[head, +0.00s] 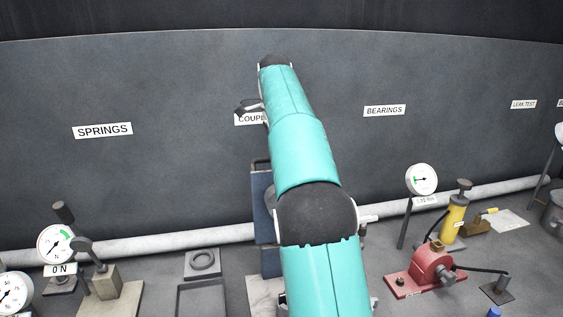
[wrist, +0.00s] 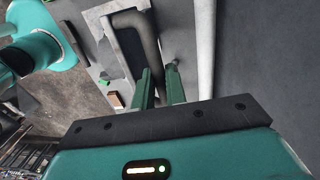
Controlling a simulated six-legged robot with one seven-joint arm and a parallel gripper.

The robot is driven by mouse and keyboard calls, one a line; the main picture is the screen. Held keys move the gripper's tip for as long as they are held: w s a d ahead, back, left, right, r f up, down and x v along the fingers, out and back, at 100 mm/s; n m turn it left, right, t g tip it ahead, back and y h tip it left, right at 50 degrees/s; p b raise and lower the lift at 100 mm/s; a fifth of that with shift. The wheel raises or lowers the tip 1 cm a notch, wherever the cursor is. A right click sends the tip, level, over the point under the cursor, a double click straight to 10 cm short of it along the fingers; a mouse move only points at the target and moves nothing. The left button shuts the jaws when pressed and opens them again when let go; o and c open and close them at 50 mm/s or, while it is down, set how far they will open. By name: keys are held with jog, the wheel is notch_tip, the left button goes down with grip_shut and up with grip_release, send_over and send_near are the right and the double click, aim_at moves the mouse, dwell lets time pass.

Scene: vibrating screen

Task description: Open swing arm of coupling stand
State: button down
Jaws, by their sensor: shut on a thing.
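The coupling stand (head: 262,215) is a blue-grey upright in the middle of the head view, largely hidden behind my teal arm. In the wrist view, a dark bent bar (wrist: 149,38), which looks like its swing arm, runs down to my green fingers. My gripper (wrist: 160,78) is shut on this bar near its end; the exact contact is partly hidden by the fingers. In the head view my gripper is mostly hidden behind the arm's end, where a small dark part sticks out on the left; I cannot tell what it is.
A pale pipe (head: 140,243) runs along the foot of the dark wall. To the left stand gauges (head: 56,244) and a block with a lever (head: 100,283). To the right are a red pump (head: 432,268) and a yellow cylinder (head: 454,220).

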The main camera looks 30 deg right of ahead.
jog(key=shift+w+d+f, duration=0.15)
jog(key=shift+w+f, duration=0.15)
jog(key=shift+w, duration=0.4)
jog(key=shift+w+d+f, duration=0.15)
jog(key=shift+w+f, duration=0.1)
jog(key=shift+w, duration=0.4)
jog(key=c, duration=2.2)
grip_release()
jog(key=shift+w+d+f, duration=0.2)
jog(key=shift+w+f, duration=0.15)
jog(key=shift+w, duration=0.35)
jog(key=c, duration=2.1)
grip_release()
jog(key=shift+c, duration=0.2)
jog(key=shift+o, duration=0.6)
jog(key=shift+w+f, duration=0.15)
jog(key=shift+f, duration=0.05)
jog(key=o, duration=1.1)
jog(key=shift+w+f, duration=0.25)
jog(key=shift+w, duration=0.15)
jog(key=shift+c, duration=0.2)
jog(key=shift+s+r, duration=0.3)
jog(key=shift+s, duration=0.1)
jog(key=shift+c, duration=1.1)
jog(key=shift+o, duration=0.4)
jog(key=shift+w+d, duration=0.1)
jog(key=shift+s+d+r, duration=0.1)
jog(key=shift+s+r, duration=0.1)
jog(key=shift+r, duration=0.1)
jog(key=shift+c, duration=0.5)
